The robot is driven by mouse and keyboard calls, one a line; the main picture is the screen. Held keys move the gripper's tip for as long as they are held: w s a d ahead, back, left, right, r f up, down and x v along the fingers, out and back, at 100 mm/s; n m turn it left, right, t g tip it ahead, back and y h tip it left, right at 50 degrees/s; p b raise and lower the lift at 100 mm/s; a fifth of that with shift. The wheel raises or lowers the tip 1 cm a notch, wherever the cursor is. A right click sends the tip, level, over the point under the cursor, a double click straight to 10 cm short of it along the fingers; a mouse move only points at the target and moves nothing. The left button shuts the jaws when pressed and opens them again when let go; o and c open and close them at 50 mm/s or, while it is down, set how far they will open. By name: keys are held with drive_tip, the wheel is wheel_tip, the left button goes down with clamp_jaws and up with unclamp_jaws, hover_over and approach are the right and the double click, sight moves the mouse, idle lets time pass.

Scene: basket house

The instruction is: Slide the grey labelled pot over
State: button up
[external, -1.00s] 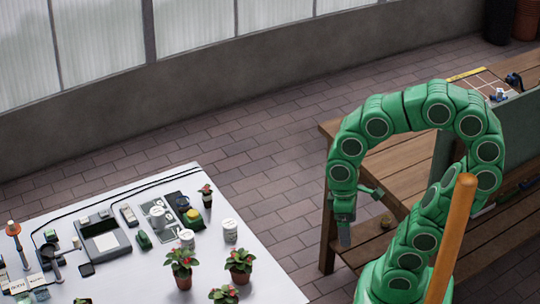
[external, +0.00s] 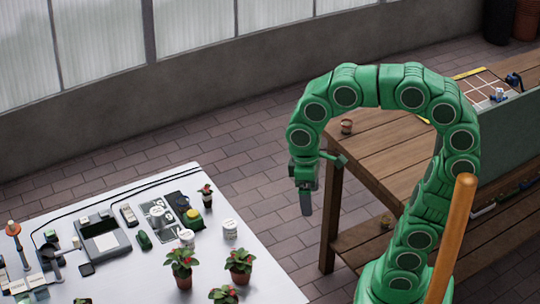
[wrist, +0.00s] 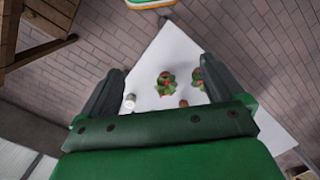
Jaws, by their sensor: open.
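Light grey pots with dark label marks stand on the white table in the external view. One pot (external: 230,230) is nearest the table's right edge. Another (external: 187,238) is just left of it, behind a flowering plant. I cannot tell which is the task's pot. My gripper (external: 306,203) hangs fingers down, right of the white table and apart from the pots. In the wrist view my gripper (wrist: 163,66) is open and empty, with a pale pot (wrist: 130,102) beyond the left finger.
Red-flowered plants (external: 239,262) crowd the front of the white table (external: 258,293). A grey device (external: 104,240) and other small items fill its left and back. A wooden bench (external: 385,150) stands at right with a small brown pot (external: 346,127). Floor lies between.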

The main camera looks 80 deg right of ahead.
drive_tip(key=w+a+r+n+t, duration=0.1)
drive_tip(key=w+a+r, duration=0.15)
drive_tip(key=w, duration=0.85)
drive_tip(key=w+a+r+t, duration=0.15)
drive_tip(key=w+a, duration=0.25)
drive_tip(key=w, duration=0.8)
drive_tip(key=w+a+r+n+t, duration=0.1)
drive_tip(key=w+a+r, duration=0.25)
drive_tip(key=w, duration=0.75)
drive_tip(key=w+a+f+n+t, duration=0.1)
drive_tip(key=w+a+f, duration=0.4)
drive_tip(key=w+a, duration=0.4)
drive_tip(key=w+a+f+n+t+y, duration=0.1)
drive_tip(key=w+a+f, duration=0.5)
drive_tip(key=w+a, duration=0.4)
drive_tip(key=shift+w+a+n+y, duration=0.3)
drive_tip(key=shift+w+n, duration=0.1)
drive_tip(key=shift+w, duration=1)
drive_tip(key=shift+w+a+f, duration=0.1)
drive_tip(key=shift+f, duration=0.15)
